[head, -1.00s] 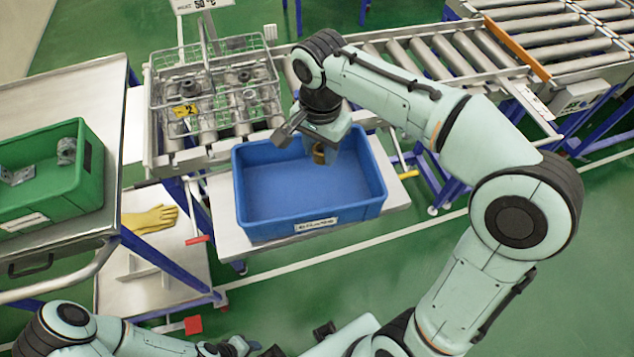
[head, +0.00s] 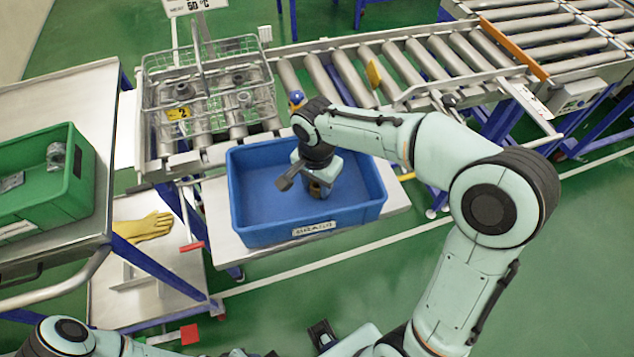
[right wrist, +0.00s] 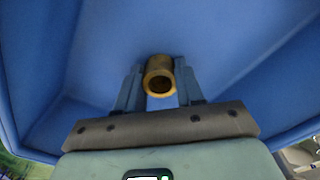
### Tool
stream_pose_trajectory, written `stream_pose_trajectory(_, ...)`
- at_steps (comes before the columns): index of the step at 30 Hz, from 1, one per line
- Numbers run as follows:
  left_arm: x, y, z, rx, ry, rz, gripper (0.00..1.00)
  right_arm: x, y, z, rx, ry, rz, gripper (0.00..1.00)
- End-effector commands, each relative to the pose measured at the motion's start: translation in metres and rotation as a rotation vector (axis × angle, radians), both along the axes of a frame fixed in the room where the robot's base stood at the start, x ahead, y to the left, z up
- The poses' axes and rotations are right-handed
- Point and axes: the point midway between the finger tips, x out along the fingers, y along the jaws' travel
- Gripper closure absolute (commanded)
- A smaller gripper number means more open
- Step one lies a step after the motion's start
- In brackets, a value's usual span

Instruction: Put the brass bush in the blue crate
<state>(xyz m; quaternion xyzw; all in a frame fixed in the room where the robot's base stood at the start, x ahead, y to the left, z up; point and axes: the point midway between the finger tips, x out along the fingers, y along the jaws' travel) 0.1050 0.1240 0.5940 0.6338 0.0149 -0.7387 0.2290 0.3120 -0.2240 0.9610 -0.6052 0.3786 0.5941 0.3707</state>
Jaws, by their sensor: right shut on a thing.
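The blue crate (head: 262,238) stands on a small shelf in front of the roller conveyor, with a label reading BRASS on its near wall. My right gripper (head: 318,193) is inside the crate's outline, toward its right half. In the right wrist view my right gripper (right wrist: 158,92) is shut on the brass bush (right wrist: 160,77), a short yellow-brown tube with its open end facing the camera. Blue crate walls and floor (right wrist: 150,25) surround it there. I cannot tell whether the bush touches the floor. My left gripper is barely visible at the bottom edge of the head view.
A wire basket (head: 208,92) with several grey metal parts stands on the conveyor behind the crate. A green crate (head: 40,195) with grey parts is on the left bench. A yellow glove (head: 145,226) lies on the lower shelf.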

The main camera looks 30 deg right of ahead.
Motion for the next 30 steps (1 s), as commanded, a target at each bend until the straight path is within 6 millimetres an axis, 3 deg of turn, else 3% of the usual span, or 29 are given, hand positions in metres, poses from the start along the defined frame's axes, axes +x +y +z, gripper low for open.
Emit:
stream_pose_trajectory(5,-0.002,0.0,-0.003,0.0,0.002,0.0,0.57,0.0,0.0,-0.003,0.0,0.0,0.0,0.99)
stream_pose_trajectory(6,-0.002,0.0,-0.003,0.0,0.002,-0.001,0.57,0.0,0.0,-0.004,0.0,0.0,0.0,0.57)
stream_pose_trajectory(8,-0.001,0.0,-0.003,0.0,0.001,0.0,0.57,0.0,0.0,-0.003,0.0,0.0,0.0,0.38)
stream_pose_trajectory(20,0.001,0.0,0.002,0.0,-0.001,0.0,0.57,0.0,0.0,0.005,0.0,-0.002,0.0,0.38)
stream_pose_trajectory(30,0.006,0.0,0.013,0.0,-0.008,0.0,0.57,0.001,0.002,0.073,0.001,-0.006,0.001,0.38)
